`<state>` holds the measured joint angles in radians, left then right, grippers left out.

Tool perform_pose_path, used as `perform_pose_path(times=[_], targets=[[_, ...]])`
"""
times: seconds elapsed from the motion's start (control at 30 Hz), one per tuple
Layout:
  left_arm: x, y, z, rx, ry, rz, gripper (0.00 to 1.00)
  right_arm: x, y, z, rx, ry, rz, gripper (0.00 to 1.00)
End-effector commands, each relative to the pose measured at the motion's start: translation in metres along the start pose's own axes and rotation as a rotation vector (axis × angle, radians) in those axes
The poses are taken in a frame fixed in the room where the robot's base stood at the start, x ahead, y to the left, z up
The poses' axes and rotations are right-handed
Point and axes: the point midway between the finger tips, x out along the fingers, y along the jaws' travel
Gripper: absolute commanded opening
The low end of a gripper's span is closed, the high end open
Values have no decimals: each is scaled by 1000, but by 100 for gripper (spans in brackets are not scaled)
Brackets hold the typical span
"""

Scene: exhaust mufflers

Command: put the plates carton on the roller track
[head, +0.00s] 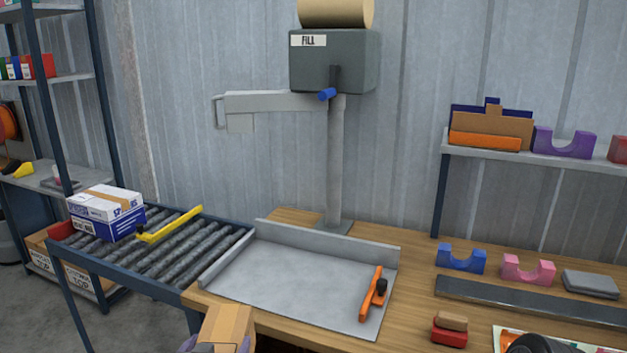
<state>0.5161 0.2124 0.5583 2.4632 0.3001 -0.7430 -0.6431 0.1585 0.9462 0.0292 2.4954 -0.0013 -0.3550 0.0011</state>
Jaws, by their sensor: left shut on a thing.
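A brown carton (228,324) with a lighter tape strip shows at the bottom edge, in front of the bench corner. My left gripper (216,346) is shut on it, with parts of the fingers showing at its sides; the rest is cut off by the frame. I cannot read a label on this carton. The roller track (190,262) stands to the left of the bench, beyond the held carton. A white and blue carton (106,212) sits on its far left part. My right gripper is not in view.
A yellow bar (170,224) lies across the rollers beside the white and blue carton; the nearer right rollers are clear. A grey tray (290,277) holds an orange tool (373,293). A grey fill machine (334,62) stands behind. Coloured cradles (460,260) are at right.

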Motion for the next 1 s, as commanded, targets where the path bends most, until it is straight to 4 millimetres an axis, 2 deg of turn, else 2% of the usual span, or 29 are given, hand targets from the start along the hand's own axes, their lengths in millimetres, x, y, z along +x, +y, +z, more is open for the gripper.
perform_pose_path(times=[0.27,0.67,0.87,1.0], targets=[[-14,1,2,4,9,1,18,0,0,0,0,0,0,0],[-15,0,0,2,8,-1,18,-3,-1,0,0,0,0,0],[-20,0,-17,2,8,0,18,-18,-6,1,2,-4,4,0],[-26,0,-37,2,8,0,18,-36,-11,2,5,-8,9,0]])
